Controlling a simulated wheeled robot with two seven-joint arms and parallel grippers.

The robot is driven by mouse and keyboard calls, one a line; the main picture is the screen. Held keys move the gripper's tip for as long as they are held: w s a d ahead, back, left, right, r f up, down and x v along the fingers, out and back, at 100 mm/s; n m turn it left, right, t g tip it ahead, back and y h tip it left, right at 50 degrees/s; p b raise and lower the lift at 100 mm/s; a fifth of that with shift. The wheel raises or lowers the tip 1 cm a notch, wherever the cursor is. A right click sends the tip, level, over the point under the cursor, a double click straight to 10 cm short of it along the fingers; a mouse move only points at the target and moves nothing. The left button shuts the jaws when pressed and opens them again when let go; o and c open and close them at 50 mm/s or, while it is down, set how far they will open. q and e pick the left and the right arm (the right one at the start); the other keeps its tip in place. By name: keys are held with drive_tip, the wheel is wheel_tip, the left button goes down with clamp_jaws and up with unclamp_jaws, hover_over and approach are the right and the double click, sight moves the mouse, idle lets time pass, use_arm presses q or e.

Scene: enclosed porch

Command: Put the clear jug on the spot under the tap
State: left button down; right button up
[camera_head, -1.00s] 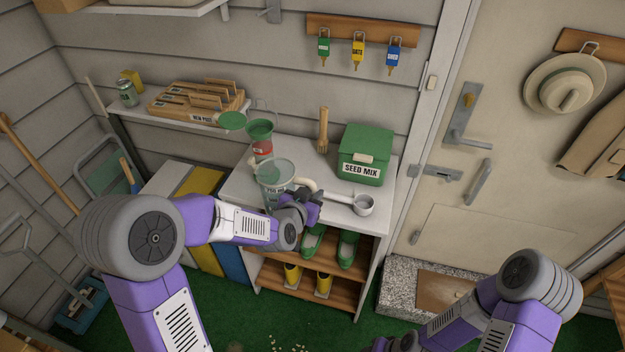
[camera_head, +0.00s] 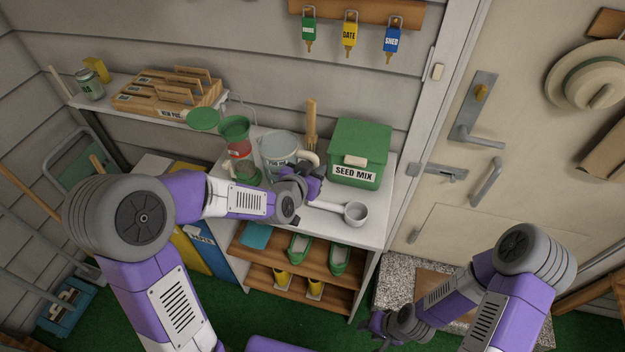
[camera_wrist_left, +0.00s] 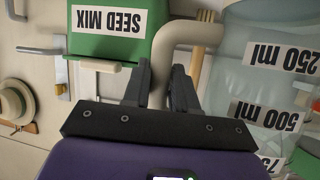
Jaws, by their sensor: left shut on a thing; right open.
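The clear jug (camera_head: 273,152) has a beige handle (camera_wrist_left: 188,35) and black-on-white volume labels. It is at the shelf unit's white top, right of a green-and-clear feeder. My left gripper (camera_head: 308,180) is shut on the handle, and the wrist view shows its dark fingers on either side of it (camera_wrist_left: 165,88). I cannot tell whether the jug's base touches the top. My right gripper (camera_head: 376,328) is low at the bottom, open and apart from the shelf unit. I see no tap or marked spot.
Shoes (camera_head: 299,248) sit on the shelf below.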

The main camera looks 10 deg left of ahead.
use_arm(q)
wheel_tip(320, 180, down, 4)
drive_tip(key=shift+f+b, duration=0.15)
drive_tip(key=shift+b, duration=0.45)
drive_tip(key=c, duration=0.9)
unclamp_jaws()
